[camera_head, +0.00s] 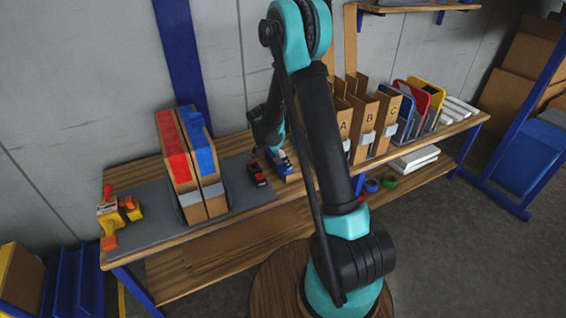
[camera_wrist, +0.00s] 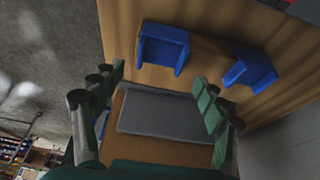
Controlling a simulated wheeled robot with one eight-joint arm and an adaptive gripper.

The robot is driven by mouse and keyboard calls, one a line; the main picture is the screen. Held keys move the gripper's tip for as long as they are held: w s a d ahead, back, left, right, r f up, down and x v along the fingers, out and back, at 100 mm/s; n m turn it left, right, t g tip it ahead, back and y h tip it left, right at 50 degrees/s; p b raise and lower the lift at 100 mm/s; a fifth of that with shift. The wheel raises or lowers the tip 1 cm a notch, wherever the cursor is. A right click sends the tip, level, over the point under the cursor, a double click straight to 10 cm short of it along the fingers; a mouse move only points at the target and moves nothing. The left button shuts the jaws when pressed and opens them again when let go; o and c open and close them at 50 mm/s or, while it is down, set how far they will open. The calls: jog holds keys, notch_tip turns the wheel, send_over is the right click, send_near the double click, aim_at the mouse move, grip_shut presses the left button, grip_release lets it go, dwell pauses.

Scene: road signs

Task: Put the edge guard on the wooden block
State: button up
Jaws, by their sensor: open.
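My gripper (camera_wrist: 160,88) is open, its two fingers well apart in the wrist view. A tan block with a dark grey panel (camera_wrist: 165,112) shows between the fingers; I cannot tell whether they touch it. A blue U-shaped piece (camera_wrist: 163,47) lies on the wooden surface beyond it, and a second blue piece (camera_wrist: 250,70) lies to the right. Which of these is the edge guard is unclear. In the head view my gripper (camera_head: 277,151) is low over the bench, mostly hidden by its own wrist, above a small blue item (camera_head: 283,168).
A red and black item (camera_head: 257,175) lies left of my gripper. Two tall cardboard boxes with red and blue tops (camera_head: 186,150) stand further left on the grey mat (camera_head: 158,225), beside a yellow tape dispenser (camera_head: 120,213). Lettered cardboard holders (camera_head: 365,118) stand to the right.

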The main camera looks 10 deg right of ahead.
jog(key=v, duration=1.1)
jog(key=s+d+r+n+t+y, duration=0.1)
jog(key=s+d+r+n, duration=0.2)
jog(key=s, duration=0.4)
jog(key=s+d+r+n+y, duration=0.1)
jog(key=s+d+n, duration=0.25)
jog(key=s, duration=0.35)
jog(key=s+d+f+n+t+y, duration=0.1)
jog(key=s+f+n+y, duration=0.1)
jog(key=s+n, duration=0.6)
jog(key=s, duration=0.7)
jog(key=shift+d+f+t, duration=0.2)
jog(key=shift+f+t, duration=0.2)
